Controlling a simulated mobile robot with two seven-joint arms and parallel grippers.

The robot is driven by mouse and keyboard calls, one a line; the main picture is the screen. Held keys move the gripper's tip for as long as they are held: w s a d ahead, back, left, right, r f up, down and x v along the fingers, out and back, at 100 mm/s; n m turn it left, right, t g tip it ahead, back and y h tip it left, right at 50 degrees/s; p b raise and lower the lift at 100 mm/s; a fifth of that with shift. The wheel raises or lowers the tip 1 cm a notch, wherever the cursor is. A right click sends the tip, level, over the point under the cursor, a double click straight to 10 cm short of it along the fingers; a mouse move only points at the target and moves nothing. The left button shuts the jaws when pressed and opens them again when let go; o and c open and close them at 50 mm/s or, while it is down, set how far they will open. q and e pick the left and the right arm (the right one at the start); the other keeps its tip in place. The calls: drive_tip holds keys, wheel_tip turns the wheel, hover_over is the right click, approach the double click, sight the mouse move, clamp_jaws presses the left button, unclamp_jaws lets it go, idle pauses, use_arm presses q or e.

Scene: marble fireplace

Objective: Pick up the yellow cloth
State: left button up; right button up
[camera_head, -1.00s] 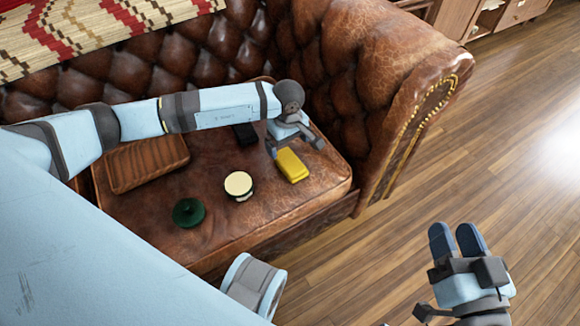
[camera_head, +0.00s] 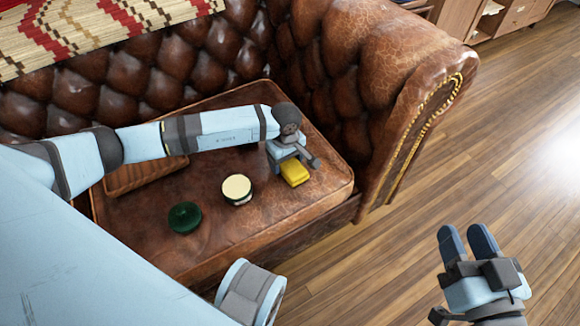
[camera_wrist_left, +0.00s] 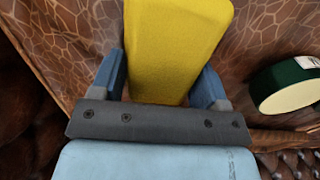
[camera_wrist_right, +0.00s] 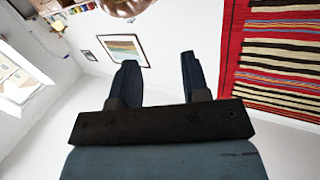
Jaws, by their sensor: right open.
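The yellow cloth (camera_head: 294,174) is a folded, block-like piece lying on the brown leather sofa seat near its right arm. My left gripper (camera_head: 288,158) is directly over its far end. In the left wrist view, the yellow cloth (camera_wrist_left: 178,45) runs between the two blue fingers of my left gripper (camera_wrist_left: 162,66). The fingers are wide apart, one beside each edge of the cloth. Any gap to them is very small. My right gripper (camera_head: 469,245) is open and empty over the wood floor, well away from the sofa; the right wrist view (camera_wrist_right: 158,75) shows nothing between its fingers.
A cream-topped round container (camera_head: 237,188) stands just left of the cloth. A dark green round object (camera_head: 184,217) lies further left. A brown wooden tray (camera_head: 130,178) is partly hidden behind my left arm. The sofa's arm (camera_head: 385,80) rises right of the cloth.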

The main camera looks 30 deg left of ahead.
use_arm(q)
drive_tip(key=shift+c, duration=1.3)
drive_tip(key=shift+r, duration=0.5)
wheel_tip(320, 180, up, 7)
drive_tip(key=p, duration=0.3)
wheel_tip(320, 180, up, 12)
drive_tip(key=p, duration=0.3)
drive_tip(key=shift+p, duration=0.4)
use_arm(e)
wheel_tip(320, 180, up, 7)
drive_tip(key=s+m+t, duration=0.1)
drive_tip(key=m+t, duration=0.1)
use_arm(q)
drive_tip(key=shift+o, duration=1.1)
drive_tip(key=shift+c, duration=0.7)
